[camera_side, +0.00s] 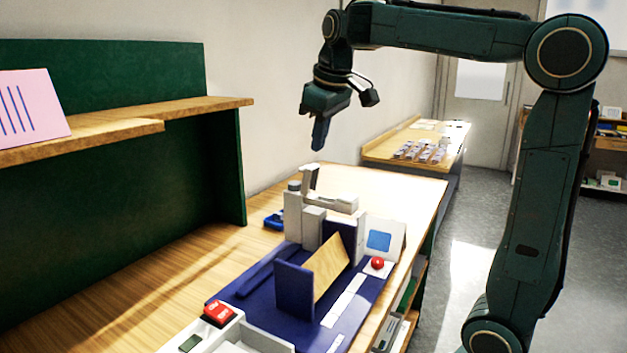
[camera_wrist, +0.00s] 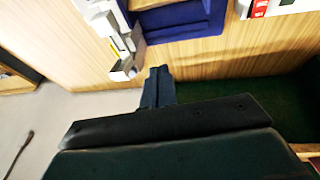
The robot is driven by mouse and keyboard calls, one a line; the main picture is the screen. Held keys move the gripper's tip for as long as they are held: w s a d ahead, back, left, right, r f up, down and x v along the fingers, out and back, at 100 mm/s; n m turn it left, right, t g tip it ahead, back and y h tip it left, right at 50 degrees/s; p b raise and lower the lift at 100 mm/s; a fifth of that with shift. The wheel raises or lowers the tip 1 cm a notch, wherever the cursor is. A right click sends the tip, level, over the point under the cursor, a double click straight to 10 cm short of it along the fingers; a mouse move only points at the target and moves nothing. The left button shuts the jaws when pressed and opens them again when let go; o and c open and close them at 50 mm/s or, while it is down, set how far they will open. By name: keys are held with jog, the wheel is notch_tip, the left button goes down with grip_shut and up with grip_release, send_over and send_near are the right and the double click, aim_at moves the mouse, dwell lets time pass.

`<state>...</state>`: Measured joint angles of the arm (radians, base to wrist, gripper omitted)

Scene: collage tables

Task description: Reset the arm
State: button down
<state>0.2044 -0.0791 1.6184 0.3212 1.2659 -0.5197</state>
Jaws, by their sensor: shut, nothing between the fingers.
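My gripper (camera_side: 319,134) hangs in the air above the far part of the wooden table (camera_side: 385,186), pointing down. Its fingers are together and nothing is between them. In the wrist view the closed fingers of my gripper (camera_wrist: 158,84) show at the middle, over the wooden surface. My arm is raised, with its forearm reaching left from the elbow. The gripper is clear of the things on the table.
A blue mat (camera_side: 257,305) bears upright blue panels and a tan slanted board (camera_side: 331,266). A grey-white device (camera_side: 312,218) stands behind them. A red button (camera_side: 377,262) sits at right, and a red-topped white unit (camera_side: 219,314) in front. A green-backed shelf (camera_side: 215,105) rises at left.

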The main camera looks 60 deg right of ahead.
jog(key=s+a+f+t+y, duration=0.1)
jog(key=s+a+f, duration=0.4)
jog(key=s, duration=0.4)
jog(key=s+a+f+t, duration=0.1)
jog(key=s+a+f, duration=0.5)
jog(key=s+f, duration=0.2)
jog(key=shift+s+a+f+y, duration=0.15)
jog(key=shift+s+y, duration=0.25)
jog(key=shift+w, duration=0.1)
jog(key=w+d+r+g+h, duration=0.1)
jog(key=w+d+r, duration=0.55)
jog(key=w, duration=0.35)
jog(key=w+d+r+g, duration=0.1)
jog(key=w+d+r, duration=0.4)
jog(key=w+r, duration=0.35)
jog(key=w+d+f+g+y, duration=0.1)
jog(key=w+d+f, duration=0.3)
jog(key=w+d, duration=1)
jog(key=shift+w+d, duration=0.35)
jog(key=shift+d, duration=0.5)
